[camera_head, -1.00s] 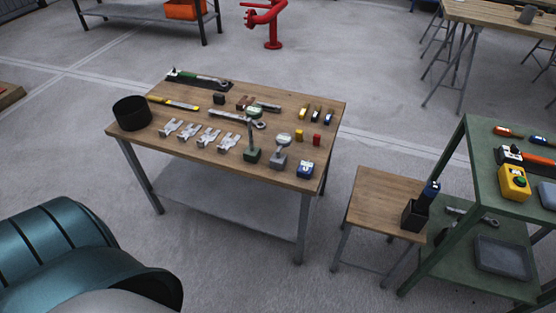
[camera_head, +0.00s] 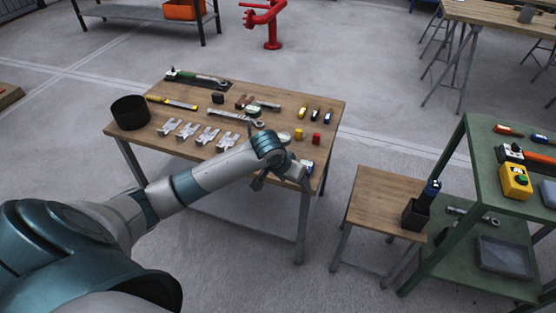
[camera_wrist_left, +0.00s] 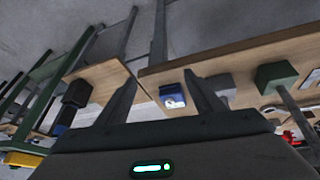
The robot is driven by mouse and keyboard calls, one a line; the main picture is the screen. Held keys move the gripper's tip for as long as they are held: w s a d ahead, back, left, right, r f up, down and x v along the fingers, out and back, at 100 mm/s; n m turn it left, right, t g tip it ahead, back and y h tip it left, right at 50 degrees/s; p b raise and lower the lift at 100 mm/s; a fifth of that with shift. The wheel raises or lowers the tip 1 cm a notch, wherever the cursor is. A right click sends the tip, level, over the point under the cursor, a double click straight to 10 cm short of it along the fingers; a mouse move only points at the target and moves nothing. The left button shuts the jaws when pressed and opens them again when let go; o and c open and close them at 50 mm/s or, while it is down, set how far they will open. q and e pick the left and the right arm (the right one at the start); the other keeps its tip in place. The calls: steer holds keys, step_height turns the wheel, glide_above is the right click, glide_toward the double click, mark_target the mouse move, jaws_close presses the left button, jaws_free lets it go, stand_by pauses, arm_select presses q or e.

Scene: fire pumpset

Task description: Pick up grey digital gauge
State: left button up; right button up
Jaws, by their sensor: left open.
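The grey digital gauge (camera_head: 284,138) stands near the front right of the wooden table (camera_head: 180,93). In the head view only its round top shows, and my left arm hides its base. In the left wrist view its grey base (camera_wrist_left: 224,87) shows partly behind the right finger. My left gripper (camera_wrist_left: 167,90) is open and empty, with its fingers apart. It is near the table's front right edge. A blue box-shaped device (camera_wrist_left: 173,100) shows between the fingers, beyond them. My right gripper is not in view.
A green-based gauge (camera_wrist_left: 277,76) stands beside the grey one. Silver brackets (camera_head: 208,136) and a black bin (camera_head: 130,112) are at the left. A small stool (camera_head: 370,205) and green shelf (camera_head: 470,165) stand right.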

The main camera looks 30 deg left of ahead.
arm_select(q)
steer(key=w+a+r+n+y, duration=0.1)
steer(key=a+r, duration=0.4)
steer(key=r, duration=0.2)
steer(key=w+a+r+n+g+y, duration=0.1)
steer(key=a+r, duration=0.4)
steer(key=r, duration=0.3)
steer(key=shift+a+n, duration=0.35)
steer(key=shift+n, duration=0.05)
steer(key=shift+f, duration=0.1)
steer(key=x, duration=1.1)
steer(key=shift+w+f+p, duration=0.2)
steer(key=shift+p, duration=0.1)
steer(key=shift+w+f, duration=0.15)
steer(key=shift+f, duration=0.2)
